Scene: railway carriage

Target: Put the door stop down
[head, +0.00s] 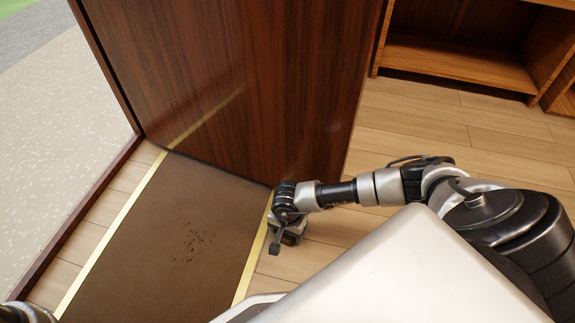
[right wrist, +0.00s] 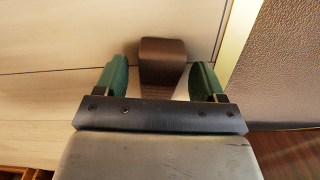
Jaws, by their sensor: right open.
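The door stop (right wrist: 162,62) is a brown wedge-like block. In the right wrist view it sits between the two green fingers of my right gripper (right wrist: 158,80), with a gap on either side. Pale floorboards show around it, and it appears to rest on them. In the head view my right gripper (head: 287,236) points down at the floor by the mat's right edge, near the lower corner of the dark wooden door (head: 230,75). The gripper is open. I cannot make out the door stop clearly in the head view. My left gripper is not in view.
A brown mat (head: 165,240) with yellow edge strips and a patch of dark specks lies left of the right gripper. A wooden shelf unit (head: 455,62) stands at the back right. Floorboards between door and shelf are clear. Speckled ground (head: 55,120) lies beyond the sill.

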